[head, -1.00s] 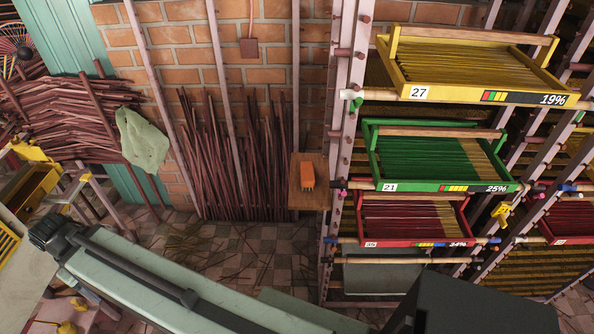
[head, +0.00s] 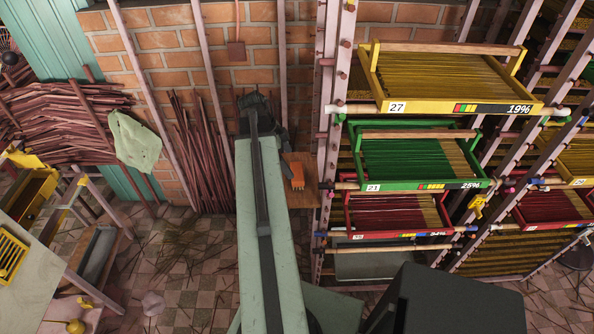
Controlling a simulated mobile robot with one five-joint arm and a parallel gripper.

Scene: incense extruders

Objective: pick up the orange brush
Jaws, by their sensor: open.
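The orange brush (head: 297,177) lies on a small wooden shelf (head: 307,198) against the brick wall, left of the rack. My arm reaches up the middle of the head view, and its pale link covers the shelf's left side. The dark end of my arm with my gripper (head: 284,138) is just above and behind the brush in the picture. My gripper is open and small in view, partly hidden by the arm. A gap between it and the brush is hard to judge.
A rack to the right holds yellow (head: 440,85), green (head: 415,160) and red (head: 395,213) trays of sticks, close to the shelf. Bundled sticks (head: 200,155) lean on the wall to the left. A table (head: 40,240) stands at the far left. Loose sticks litter the tiled floor.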

